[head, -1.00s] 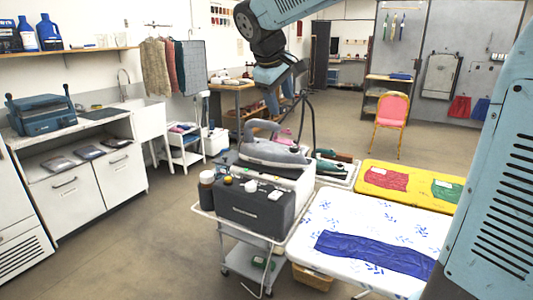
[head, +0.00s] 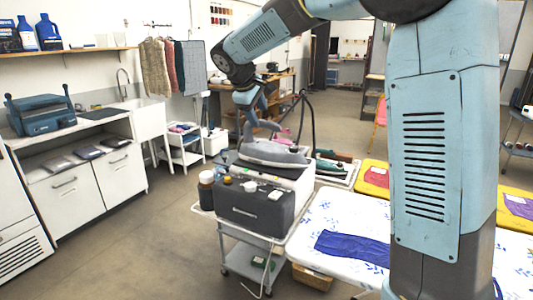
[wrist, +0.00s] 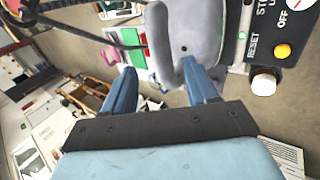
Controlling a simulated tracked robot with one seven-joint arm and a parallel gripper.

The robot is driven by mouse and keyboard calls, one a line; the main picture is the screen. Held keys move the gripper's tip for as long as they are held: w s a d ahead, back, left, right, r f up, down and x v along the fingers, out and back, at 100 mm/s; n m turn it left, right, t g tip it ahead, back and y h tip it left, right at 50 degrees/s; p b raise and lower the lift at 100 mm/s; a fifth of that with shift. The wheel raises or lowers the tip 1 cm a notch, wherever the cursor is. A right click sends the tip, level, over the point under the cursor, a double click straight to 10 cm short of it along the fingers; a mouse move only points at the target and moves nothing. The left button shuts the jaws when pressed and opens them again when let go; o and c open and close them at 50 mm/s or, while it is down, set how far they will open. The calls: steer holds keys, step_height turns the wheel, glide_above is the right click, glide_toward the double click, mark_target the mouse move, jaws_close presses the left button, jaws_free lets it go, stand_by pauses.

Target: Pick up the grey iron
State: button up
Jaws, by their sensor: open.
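The grey iron (head: 275,153) rests on top of a dark steam station (head: 256,205), its handle arching up on the left. My gripper (head: 249,124) is at the rear of the handle, pointing down, partly hard to make out against it. In the wrist view my gripper (wrist: 162,84) is open with two blue fingers. The iron (wrist: 206,32) fills the top middle there, and its looped handle appears between the fingertips. Neither finger is visibly closed on it; I cannot tell whether they touch.
The station stands on a trolley (head: 247,262) with an amber bottle (head: 206,184) at its left. A black hose (head: 312,118) rises behind the iron. A second, green iron (head: 326,163) stands to the right. A padded ironing board (head: 330,212) with blue cloth is at front right. Floor at left is clear.

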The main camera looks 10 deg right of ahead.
mark_target(261, 122)
steer(key=shift+x, duration=3.15)
steer(key=shift+s+f, duration=0.1)
steer(key=shift+s, duration=0.15)
jaws_close()
